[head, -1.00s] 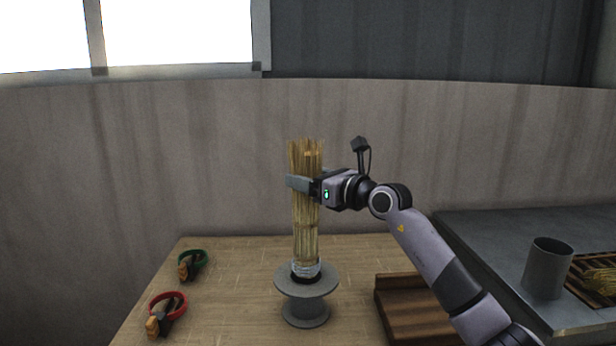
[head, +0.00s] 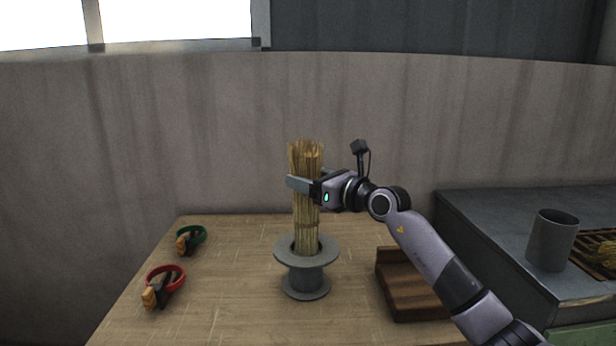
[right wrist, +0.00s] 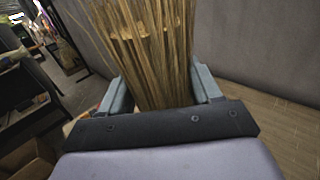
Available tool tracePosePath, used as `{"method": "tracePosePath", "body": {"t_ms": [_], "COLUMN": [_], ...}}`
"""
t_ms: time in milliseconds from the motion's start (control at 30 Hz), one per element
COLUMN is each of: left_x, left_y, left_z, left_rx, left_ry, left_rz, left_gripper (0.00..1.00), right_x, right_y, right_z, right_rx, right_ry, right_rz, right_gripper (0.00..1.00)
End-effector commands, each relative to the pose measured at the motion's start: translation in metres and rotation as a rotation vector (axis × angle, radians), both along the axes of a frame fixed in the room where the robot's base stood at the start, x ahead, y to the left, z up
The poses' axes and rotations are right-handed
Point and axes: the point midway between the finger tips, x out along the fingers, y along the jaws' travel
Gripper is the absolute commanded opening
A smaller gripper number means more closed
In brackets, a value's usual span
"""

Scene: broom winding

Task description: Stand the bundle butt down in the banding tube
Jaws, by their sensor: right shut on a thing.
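The straw bundle (head: 306,228) stands upright with its lower end inside the mouth of the grey, spool-shaped banding tube (head: 307,279). The tube stands on the wooden table. The bundle's butt is hidden in the tube, so I cannot tell whether it touches the bottom. My right gripper (head: 301,184) is shut on the upper part of the bundle, well above the tube rim. In the right wrist view the bundle (right wrist: 152,55) sits between the two fingers (right wrist: 160,88). My left gripper is not in view.
A green-ringed tool (head: 190,240) and a red-ringed tool (head: 163,285) lie at the left of the table. A brown wooden tray (head: 412,290) is right of the tube, under my arm. A grey cup (head: 551,240) stands on the dark bench (head: 485,225) at right.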

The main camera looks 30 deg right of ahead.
Motion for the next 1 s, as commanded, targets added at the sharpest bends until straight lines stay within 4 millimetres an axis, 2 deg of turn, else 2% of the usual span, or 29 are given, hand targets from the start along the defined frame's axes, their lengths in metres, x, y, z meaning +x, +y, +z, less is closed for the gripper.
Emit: {"method": "tracePosePath", "body": {"t_ms": [467, 500, 567, 867, 1000], "left_x": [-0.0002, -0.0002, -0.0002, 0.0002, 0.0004], "left_y": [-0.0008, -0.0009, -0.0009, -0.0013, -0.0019], "left_z": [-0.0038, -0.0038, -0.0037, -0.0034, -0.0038], "left_rx": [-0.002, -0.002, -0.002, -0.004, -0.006], "left_ry": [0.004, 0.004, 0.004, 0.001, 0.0], "left_rz": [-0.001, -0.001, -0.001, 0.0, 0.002], "left_gripper": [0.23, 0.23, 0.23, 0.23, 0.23], "right_x": [0.0, 0.0, 0.0, -0.0005, -0.0076], "right_y": [-0.0002, -0.0002, -0.0002, -0.0003, -0.0025], "right_z": [-0.0055, -0.0054, -0.0054, -0.0059, -0.0064], "right_rx": [0.0, 0.0, 0.0, 0.0, 0.0], "right_ry": [0.0, 0.0, 0.0, 0.001, 0.001], "right_rz": [0.0, 0.0, 0.0, 0.0, -0.001], "right_gripper": [0.37, 0.73, 0.92, 0.93, 0.93]}}
